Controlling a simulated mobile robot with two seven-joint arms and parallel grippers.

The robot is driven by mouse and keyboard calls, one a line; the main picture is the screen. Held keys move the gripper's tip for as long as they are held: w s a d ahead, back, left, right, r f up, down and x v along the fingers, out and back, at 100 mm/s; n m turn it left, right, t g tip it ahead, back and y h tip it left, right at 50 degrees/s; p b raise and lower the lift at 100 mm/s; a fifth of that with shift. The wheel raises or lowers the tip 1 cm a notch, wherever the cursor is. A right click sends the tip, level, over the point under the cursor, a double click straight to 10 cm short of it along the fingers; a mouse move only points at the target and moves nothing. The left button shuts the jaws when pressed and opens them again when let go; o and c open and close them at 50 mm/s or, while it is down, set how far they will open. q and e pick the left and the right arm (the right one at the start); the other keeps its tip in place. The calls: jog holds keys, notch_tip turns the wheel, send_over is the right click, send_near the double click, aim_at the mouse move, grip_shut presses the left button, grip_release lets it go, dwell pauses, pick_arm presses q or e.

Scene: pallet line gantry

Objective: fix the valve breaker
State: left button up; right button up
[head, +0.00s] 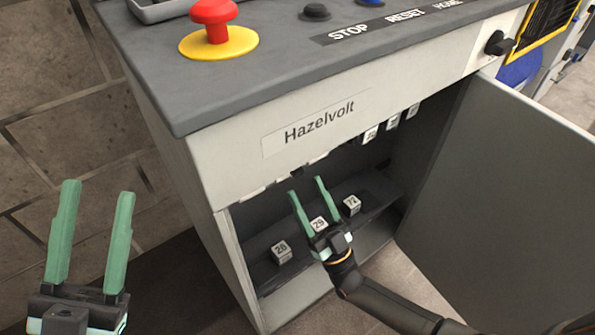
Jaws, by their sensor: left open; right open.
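The grey cabinet marked Hazelvolt (235,150) has its door (500,180) swung open to the right. Inside, a lower row shows small numbered breaker blocks: one reading 28 (281,252), one reading 29 (319,224) and one that looks like 72 (352,205). More labelled blocks hang in an upper row (392,123), too small to read. I cannot tell which one is the valve breaker. My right gripper (306,187) is open and empty at the cabinet opening, in front of the lower row and partly covering the 29 block. My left gripper (98,190) is open and empty, left of the cabinet.
A red emergency button (214,18) on a yellow disc and a black STOP button (314,12) sit on the cabinet's top panel. A black knob (497,44) sticks out at the front right. Bare floor lies left of the cabinet.

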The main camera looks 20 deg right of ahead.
aim_at(297, 173)
jog(key=shift+x, duration=2.7)
grip_shut()
